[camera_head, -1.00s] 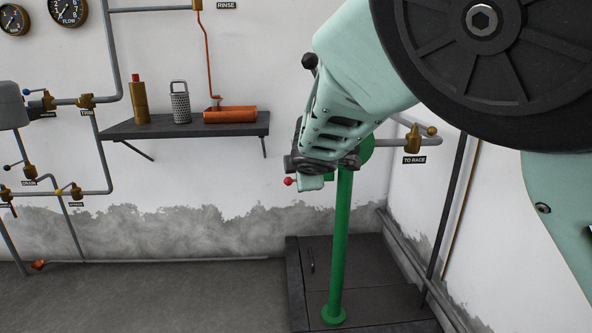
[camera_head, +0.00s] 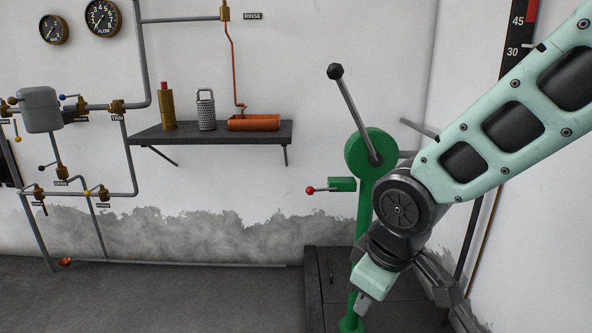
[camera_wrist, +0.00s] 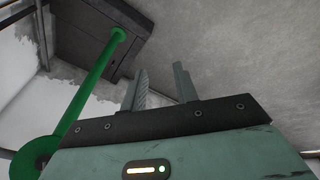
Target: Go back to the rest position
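My gripper (camera_wrist: 162,85) shows in the wrist view with its two dark fingers apart and nothing between them. The post has a round green head (camera_head: 364,152), a long dark lever (camera_head: 354,115) tilted up to the left with a black knob, and a small red-knobbed handle (camera_head: 318,190). The green post also runs along the left of the wrist view (camera_wrist: 88,85), apart from the fingers.
A wall shelf (camera_head: 210,134) holds a brass bottle (camera_head: 168,108), a grater-like metal can (camera_head: 206,112) and an orange trough (camera_head: 254,122). Pipes with valves (camera_head: 117,106) line the left wall. The floor (camera_head: 190,298) at left is clear.

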